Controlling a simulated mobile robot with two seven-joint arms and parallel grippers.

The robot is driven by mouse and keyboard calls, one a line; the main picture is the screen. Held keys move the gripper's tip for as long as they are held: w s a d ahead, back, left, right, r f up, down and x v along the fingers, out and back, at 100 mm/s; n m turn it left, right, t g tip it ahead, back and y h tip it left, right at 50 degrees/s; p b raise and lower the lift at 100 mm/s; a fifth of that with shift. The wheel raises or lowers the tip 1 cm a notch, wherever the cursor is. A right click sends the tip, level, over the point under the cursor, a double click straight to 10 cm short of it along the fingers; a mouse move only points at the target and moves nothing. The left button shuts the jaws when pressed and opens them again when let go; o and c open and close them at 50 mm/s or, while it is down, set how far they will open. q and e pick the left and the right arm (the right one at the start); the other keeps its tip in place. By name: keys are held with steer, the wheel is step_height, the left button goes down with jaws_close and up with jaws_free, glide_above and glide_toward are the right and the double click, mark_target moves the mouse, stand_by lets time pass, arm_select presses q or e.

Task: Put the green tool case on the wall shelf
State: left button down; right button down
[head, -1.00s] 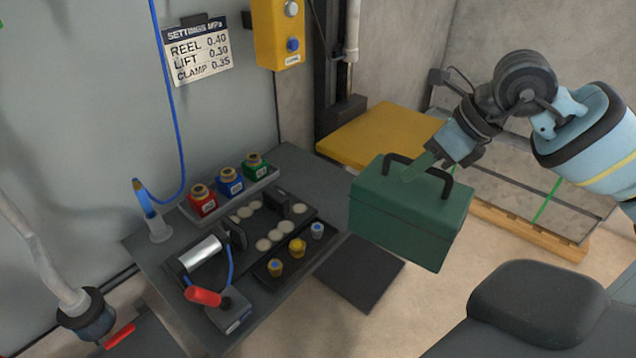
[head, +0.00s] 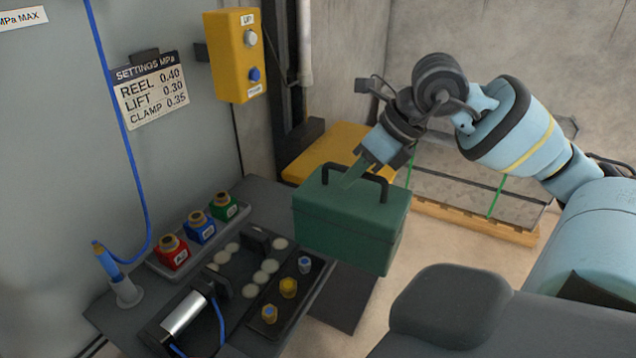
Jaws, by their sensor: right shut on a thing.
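The green tool case (head: 350,228) hangs in the air near the middle of the head view, its black handle on top. My right gripper (head: 356,178) comes in from the right and is shut on the case at its handle. The case hangs roughly level, beside the right end of the dark workbench in the picture. Its bottom covers part of the dark mat behind it. I see no wall shelf in this view. My left gripper is out of view.
The dark bench (head: 262,194) carries a tray of red, blue and green bottles (head: 198,228), a metal cylinder (head: 183,313) and knobs (head: 289,287). A yellow control box (head: 233,55) and settings sign (head: 151,90) are on the wall. A yellow platform (head: 335,150) and a pallet (head: 470,222) stand behind.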

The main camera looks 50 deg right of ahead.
steer(key=shift+w+d+r+p, duration=0.1)
steer(key=shift+w+d+p, duration=0.1)
steer(key=shift+w, duration=0.45)
steer(key=shift+w+d+r+p, duration=0.1)
steer(key=shift+w+d, duration=0.05)
steer(key=shift+w, duration=0.45)
steer(key=shift+w+d+p, duration=0.25)
steer(key=shift+w+p, duration=0.15)
steer(key=shift+w, duration=0.25)
steer(key=shift+w+p, duration=0.4)
steer(key=shift+w, duration=0.35)
steer(key=w+d+f+p, duration=0.1)
steer(key=w+d+p, duration=0.1)
steer(key=w, duration=0.7)
steer(key=shift+w+d, duration=0.15)
steer(key=shift+w, duration=0.2)
steer(key=shift+f, duration=0.1)
